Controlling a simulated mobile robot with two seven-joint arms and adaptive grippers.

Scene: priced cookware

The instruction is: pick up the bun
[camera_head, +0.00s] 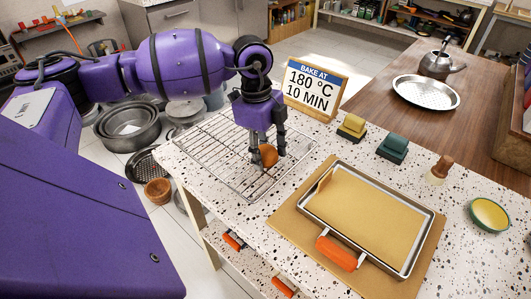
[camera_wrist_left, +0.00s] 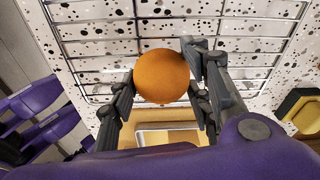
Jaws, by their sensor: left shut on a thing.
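The bun (camera_head: 268,155) is a round orange-brown ball at the wire cooling rack (camera_head: 216,150) on the speckled table. My left gripper (camera_head: 267,150) reaches down over the rack and is shut on the bun. In the left wrist view the bun (camera_wrist_left: 161,76) sits between the fingers of my left gripper (camera_wrist_left: 160,90), with rack wires behind it. I cannot tell whether the bun still touches the rack. My right gripper is not in view.
A lined baking tray (camera_head: 362,220) with orange grips lies on a board to the right. A sign (camera_head: 314,88) reading "BAKE AT 180 °C 10 MIN" stands behind the rack.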

